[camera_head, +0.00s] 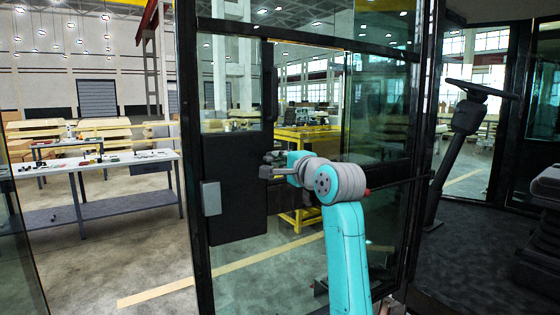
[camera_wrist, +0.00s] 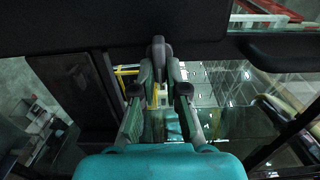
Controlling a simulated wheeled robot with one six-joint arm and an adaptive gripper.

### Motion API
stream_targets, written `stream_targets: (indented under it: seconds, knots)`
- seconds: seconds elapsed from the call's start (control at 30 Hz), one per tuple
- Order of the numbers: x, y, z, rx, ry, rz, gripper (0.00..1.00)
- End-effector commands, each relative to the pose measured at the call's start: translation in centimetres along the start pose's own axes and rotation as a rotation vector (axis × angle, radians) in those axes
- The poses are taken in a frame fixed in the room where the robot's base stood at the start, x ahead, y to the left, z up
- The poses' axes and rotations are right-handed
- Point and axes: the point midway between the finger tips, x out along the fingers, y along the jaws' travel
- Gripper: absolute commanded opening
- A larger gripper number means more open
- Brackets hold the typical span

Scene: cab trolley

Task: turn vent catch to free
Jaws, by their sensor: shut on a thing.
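The vent catch (camera_wrist: 158,47) is a small dark grey knob-like lever against a black frame bar, at the top middle of the wrist view. My gripper (camera_wrist: 159,78) is shut on it, with one finger on either side of its lower part. In the head view my gripper (camera_head: 268,167) reaches left to the black frame of the glazed cab door, at mid height. There the catch is too small and too hidden by the fingers to make out. Its exact turn angle cannot be told.
The glass door (camera_head: 305,120) with its black lower panel (camera_head: 235,185) and grey plate (camera_head: 211,198) stands before me. A steering column (camera_head: 460,130) and seat are at right. A white workbench (camera_head: 95,170) stands outside at left. A black handle (camera_wrist: 280,55) shows in the wrist view.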

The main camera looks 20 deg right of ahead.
Motion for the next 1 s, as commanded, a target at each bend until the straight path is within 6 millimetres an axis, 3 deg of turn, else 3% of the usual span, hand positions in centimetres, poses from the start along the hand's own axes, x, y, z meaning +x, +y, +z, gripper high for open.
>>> stream_targets:
  seconds: [0.1, 0.13, 0.23, 0.67, 1.0]
  knots:
    - [0.0, 0.1, -0.1, 0.001, 0.001, 0.003, 0.00]
    - [0.0, 0.1, -0.1, 0.001, 0.001, 0.003, 0.15]
    - [0.0, 0.1, -0.1, 0.001, 0.001, 0.003, 0.38]
    - [-0.9, 0.1, 0.0, -0.001, 0.000, 0.001, 0.38]
    - [-7.2, 0.1, -0.1, -0.001, 0.002, -0.001, 0.38]
